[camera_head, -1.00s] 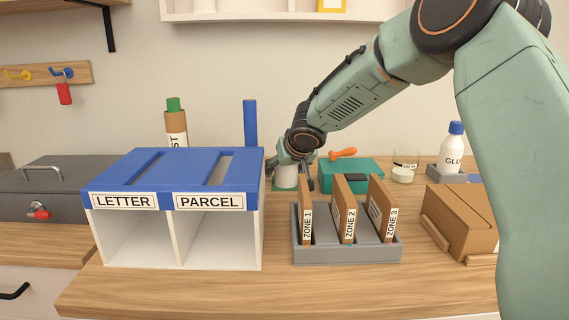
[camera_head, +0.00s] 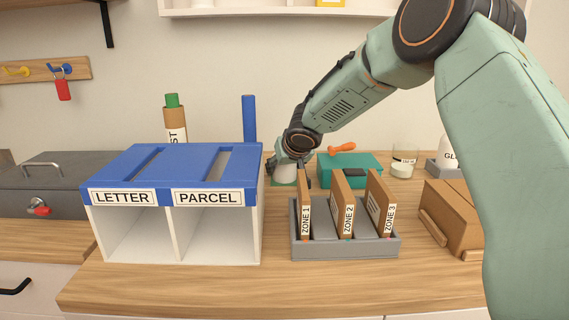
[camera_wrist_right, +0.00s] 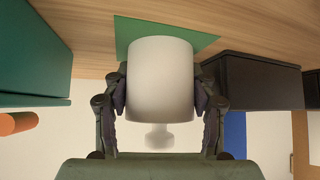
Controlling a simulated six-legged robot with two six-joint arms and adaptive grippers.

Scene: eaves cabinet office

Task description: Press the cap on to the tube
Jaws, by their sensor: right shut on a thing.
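A brown tube (camera_head: 175,124) with a partly hidden label ending in "ST" stands upright behind the blue-topped sorter in the head view. A green cap (camera_head: 172,100) sits at its top; I cannot tell how firmly it is seated. My right gripper (camera_head: 290,165) is behind the zone rack, to the right of the tube and apart from it. In the wrist view my right gripper (camera_wrist_right: 160,95) is shut on a white cylinder (camera_wrist_right: 160,80) with a narrower knob, at a green pad (camera_wrist_right: 205,40). I cannot tell whether the cylinder touches the pad. My left gripper is out of view.
The sorter (camera_head: 172,197) with letter and parcel slots blocks the tube's lower part. A blue upright post (camera_head: 249,118) stands behind it. The grey zone rack (camera_head: 345,247), a teal box (camera_head: 350,170) and a brown box (camera_head: 455,215) lie to the right. The counter front is clear.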

